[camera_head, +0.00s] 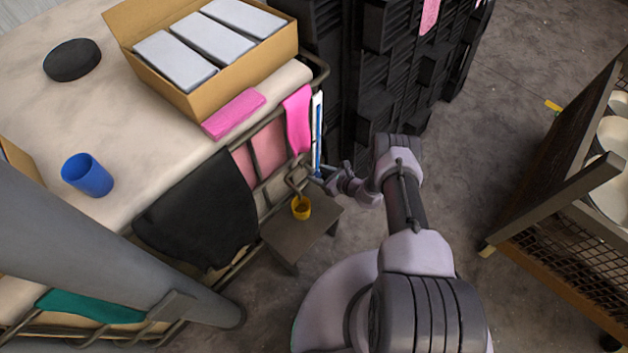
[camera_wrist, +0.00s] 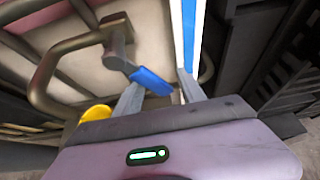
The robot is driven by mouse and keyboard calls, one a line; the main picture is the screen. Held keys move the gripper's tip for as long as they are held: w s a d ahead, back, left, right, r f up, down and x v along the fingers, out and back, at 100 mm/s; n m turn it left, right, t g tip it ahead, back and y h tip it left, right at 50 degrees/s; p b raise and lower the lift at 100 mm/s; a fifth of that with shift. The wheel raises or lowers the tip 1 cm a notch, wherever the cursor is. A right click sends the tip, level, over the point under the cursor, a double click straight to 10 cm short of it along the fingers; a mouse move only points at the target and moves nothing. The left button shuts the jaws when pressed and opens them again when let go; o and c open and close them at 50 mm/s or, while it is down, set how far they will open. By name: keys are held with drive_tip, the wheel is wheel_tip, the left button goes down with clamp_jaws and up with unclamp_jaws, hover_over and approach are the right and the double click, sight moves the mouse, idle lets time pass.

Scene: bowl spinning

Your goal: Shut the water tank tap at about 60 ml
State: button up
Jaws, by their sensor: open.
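The tap's blue lever (camera_wrist: 150,80) hangs off the end of a dull metal pipe (camera_wrist: 115,42) in the wrist view. My gripper (camera_wrist: 159,84) is open, with one finger on each side of the lever; I cannot tell whether either finger touches it. In the head view my gripper (camera_head: 327,178) is at the tank's side, by the pipe. A yellow cup (camera_head: 301,207) stands on a small stool (camera_head: 285,234) below the pipe; part of it shows in the wrist view (camera_wrist: 97,113). The water level inside the cup cannot be read.
A blue and white upright strip (camera_head: 317,130) is close beside my gripper. A pink cloth (camera_head: 297,120) and a black cloth (camera_head: 200,215) hang nearby. Stacked black crates (camera_head: 345,80) stand behind. A rack with bowls (camera_head: 560,215) is at the right, with clear floor before it.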

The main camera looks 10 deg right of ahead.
drive_tip(key=s+a, duration=0.1)
drive_tip(key=s+a+p, duration=0.1)
drive_tip(key=a, duration=0.1)
idle(1.1)
drive_tip(key=f+p+v, duration=0.1)
drive_tip(key=p+v, duration=0.3)
drive_tip(key=v, duration=0.4)
drive_tip(key=shift+s+d+p, duration=0.3)
drive_tip(key=shift+s+d, duration=0.05)
drive_tip(key=shift+s, duration=0.15)
